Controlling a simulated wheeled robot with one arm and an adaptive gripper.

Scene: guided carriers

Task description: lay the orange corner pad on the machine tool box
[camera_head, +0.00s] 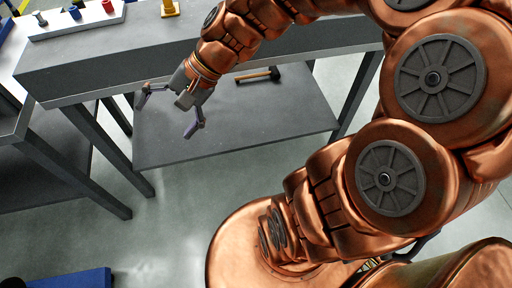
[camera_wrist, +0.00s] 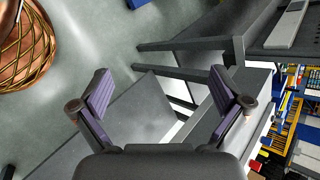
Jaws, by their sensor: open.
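My gripper (camera_head: 170,110) is open and empty, beside the front edge of a grey workbench and over its lower shelf. In the wrist view its two purple-grey pads (camera_wrist: 160,80) are spread wide with nothing between them. A small yellow-orange piece (camera_head: 170,8) stands on the bench top at the upper edge of the head view, cut off by the frame. I cannot tell whether it is the orange corner pad. It is beyond my gripper and apart from it. I cannot make out the machine tool box in either view.
The grey workbench (camera_head: 110,66) carries a pale tray (camera_head: 52,30) with small blue and red pieces. A hammer (camera_head: 258,76) lies on the lower shelf (camera_head: 270,118). A second bench stands at left. A blue box (camera_head: 75,280) is at lower left. The floor between is clear.

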